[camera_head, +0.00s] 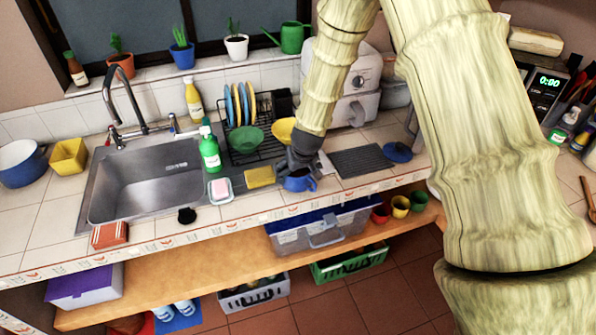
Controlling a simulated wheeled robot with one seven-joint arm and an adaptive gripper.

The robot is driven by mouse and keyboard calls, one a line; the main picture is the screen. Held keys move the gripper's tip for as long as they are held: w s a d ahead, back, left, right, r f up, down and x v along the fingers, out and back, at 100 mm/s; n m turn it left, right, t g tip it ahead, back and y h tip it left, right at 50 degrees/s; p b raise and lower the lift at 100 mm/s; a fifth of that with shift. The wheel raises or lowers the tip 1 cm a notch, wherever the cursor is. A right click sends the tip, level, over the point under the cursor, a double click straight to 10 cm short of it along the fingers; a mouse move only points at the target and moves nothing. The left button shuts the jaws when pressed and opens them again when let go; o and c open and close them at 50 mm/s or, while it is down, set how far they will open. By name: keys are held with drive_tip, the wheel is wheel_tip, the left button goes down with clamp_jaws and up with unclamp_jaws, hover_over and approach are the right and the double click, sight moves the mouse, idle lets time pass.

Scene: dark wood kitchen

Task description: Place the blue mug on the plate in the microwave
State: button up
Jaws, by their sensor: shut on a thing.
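The blue mug (298,184) is at the front of the counter, right of the yellow sponge, directly under my gripper (297,172). My dark gripper points down and is shut on the mug; its fingertips are partly hidden. I cannot tell if the mug touches the counter. The microwave (547,83) is at the upper right, with a green 0:00 display. My arm hides most of it, so its door and the plate inside do not show.
A sink (148,184), green bottle (209,152) and dish rack (246,145) with plates and bowls lie left of the gripper. Several cups stand on the shelf below.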

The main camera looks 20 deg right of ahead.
drive_tip(key=shift+f, duration=0.5)
drive_tip(key=shift+f, duration=0.1)
drive_tip(key=o, duration=1)
drive_tip(key=shift+c, duration=0.2)
drive_tip(key=shift+s+r, duration=0.1)
drive_tip(key=shift+r, duration=0.25)
drive_tip(key=b+v, duration=0.3)
drive_tip(key=v, duration=0.8)
drive_tip(key=shift+s+r, duration=0.2)
